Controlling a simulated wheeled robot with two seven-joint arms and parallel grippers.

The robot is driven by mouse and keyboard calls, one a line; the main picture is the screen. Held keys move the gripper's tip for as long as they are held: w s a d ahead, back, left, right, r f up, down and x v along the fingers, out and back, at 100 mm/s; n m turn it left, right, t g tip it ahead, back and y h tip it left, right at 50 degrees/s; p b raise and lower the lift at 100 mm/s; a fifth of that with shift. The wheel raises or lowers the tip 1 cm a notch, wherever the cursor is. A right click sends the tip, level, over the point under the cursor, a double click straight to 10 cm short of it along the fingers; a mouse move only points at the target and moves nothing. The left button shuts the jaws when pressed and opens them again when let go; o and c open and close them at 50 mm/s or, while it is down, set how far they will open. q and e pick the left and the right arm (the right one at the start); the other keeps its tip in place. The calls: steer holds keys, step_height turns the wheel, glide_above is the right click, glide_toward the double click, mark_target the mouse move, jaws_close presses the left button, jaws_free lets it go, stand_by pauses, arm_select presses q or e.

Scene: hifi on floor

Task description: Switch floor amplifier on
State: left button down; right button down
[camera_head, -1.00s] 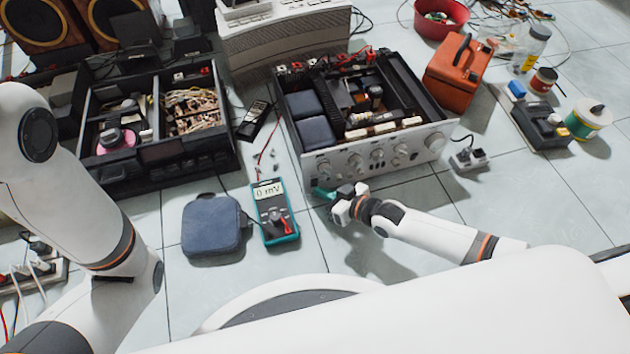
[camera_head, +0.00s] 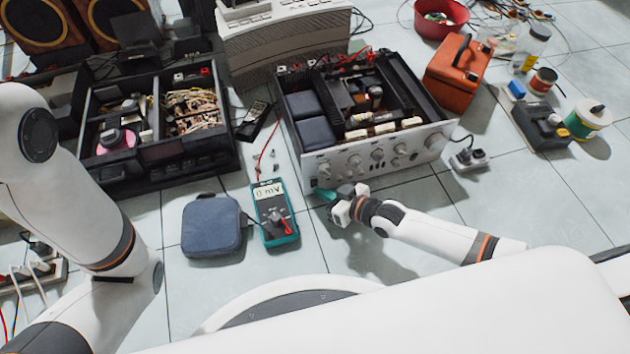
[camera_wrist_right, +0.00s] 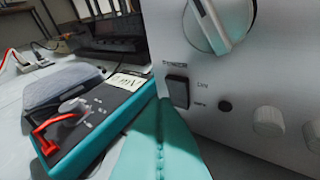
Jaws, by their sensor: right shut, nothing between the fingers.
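The floor amplifier (camera_head: 378,155) stands open-topped on the tiles, its silver front panel with several knobs facing me. In the right wrist view, a small black rocker switch (camera_wrist_right: 177,92) sits on this panel (camera_wrist_right: 255,75) under a "POWER" label, below a large silver knob. My right gripper (camera_head: 322,194) is shut and empty at the lower left corner of the panel. Its teal fingers (camera_wrist_right: 162,130) point up at the switch, with the tip just below left of it; I cannot tell whether they touch. My left arm shows at the left, but its gripper is out of view.
A teal multimeter (camera_head: 273,212) and a blue pouch (camera_head: 211,224) lie left of my right gripper. A black open chassis (camera_head: 160,120) stands further left. An orange case (camera_head: 458,72) and a socket block (camera_head: 468,159) are right of the amplifier.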

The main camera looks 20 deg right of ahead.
steer(key=shift+w, duration=0.1)
stand_by(0.7)
steer(key=shift+w, duration=0.35)
steer(key=shift+w, duration=0.25)
stand_by(0.5)
steer(key=shift+r, duration=0.1)
steer(key=shift+s+p, duration=0.4)
steer(key=shift+s, duration=0.3)
steer(key=shift+s+p, duration=0.75)
steer(key=shift+s, duration=0.25)
steer(key=shift+s+d+f+p, duration=0.1)
steer(key=shift+s+p, duration=0.15)
steer(key=shift+s, duration=0.25)
steer(key=shift+s+a+f+p, duration=0.1)
steer(key=shift+s+f+p, duration=0.1)
steer(key=shift+s, duration=0.25)
steer(key=shift+s+d+f+p, duration=0.1)
steer(key=shift+s+p, duration=0.15)
steer(key=shift+s, duration=0.25)
